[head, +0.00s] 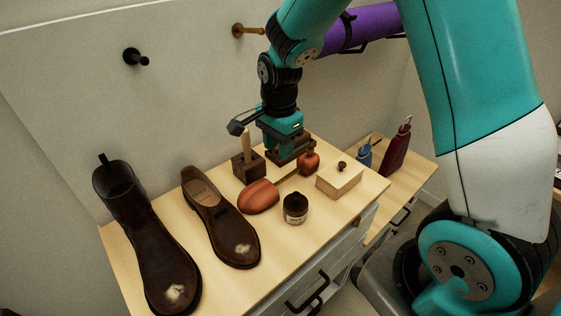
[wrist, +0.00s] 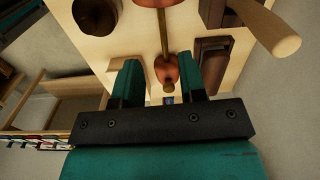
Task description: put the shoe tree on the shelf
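The shoe tree (head: 259,197) lies on the wooden top, with an orange-brown toe piece, a thin rod and a rounded heel piece (head: 309,162). My gripper (head: 290,153) is low over the top, just behind the heel end. In the wrist view my gripper (wrist: 170,68) is open, with its two teal fingers apart. The shoe tree's heel piece (wrist: 167,72) shows between them, with a gap on the left; contact on the right is unclear. The toe end runs out of the top of that view. I cannot tell for sure which surface is the shelf.
A dark boot (head: 142,235) and a brown shoe (head: 219,220) stand at left. A dark jar (head: 295,208), a pale knobbed box (head: 340,180) and a dark block with an upright handle (head: 248,168) crowd the shoe tree. Blue (head: 364,156) and red (head: 397,151) bottles stand at right.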

